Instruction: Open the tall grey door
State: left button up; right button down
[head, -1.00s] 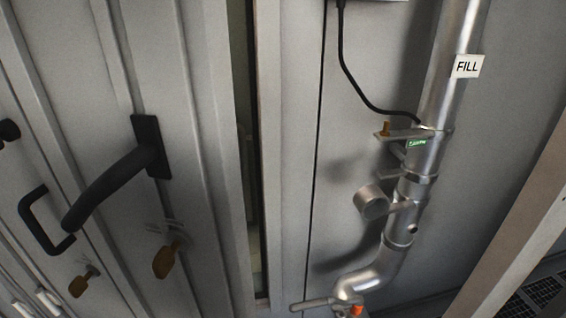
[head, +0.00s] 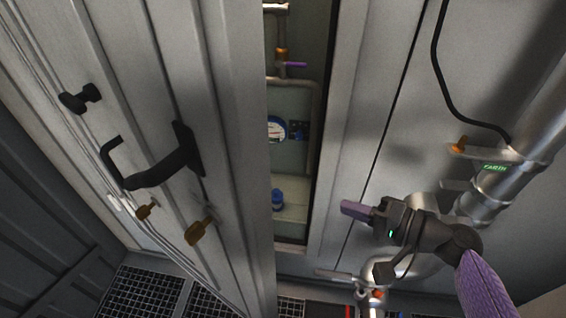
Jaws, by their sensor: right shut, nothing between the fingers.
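The tall grey door (head: 240,150) stands ajar on the left, its free edge apart from the frame. A gap shows between the door and the frame post. The door carries a black lever handle (head: 165,168), a thinner black pull handle (head: 112,160) and brass keys (head: 201,230). My right gripper (head: 355,209) is at the right of the opening, in front of the grey wall, shut and empty. It does not appear to touch the door. My left gripper is not in view.
Inside the opening are a gauge (head: 277,128), a purple-handled valve (head: 290,65) and a small blue item (head: 277,199). A metal pipe (head: 500,190) and black cable (head: 436,60) are at the right. Dark floor grating (head: 150,292) lies below.

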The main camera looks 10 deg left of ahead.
aim_at(270, 185)
notch_tip(270, 185, up, 10)
jog(key=s+a+n+g+y, duration=0.2)
jog(key=s+a+g+y, duration=0.1)
jog(key=y, duration=0.1)
jog(key=shift+t+h, duration=0.3)
jog(key=a+p, duration=0.1)
jog(key=a, duration=0.2)
jog(key=a+p, duration=0.2)
jog(key=a, duration=0.2)
jog(key=s+a+p, duration=0.1)
jog(key=a+p, duration=0.1)
jog(key=a, duration=0.1)
jog(key=shift+a, duration=0.25)
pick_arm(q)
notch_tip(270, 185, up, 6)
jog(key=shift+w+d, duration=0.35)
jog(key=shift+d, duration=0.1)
pick_arm(e)
jog(key=shift+f, duration=0.1)
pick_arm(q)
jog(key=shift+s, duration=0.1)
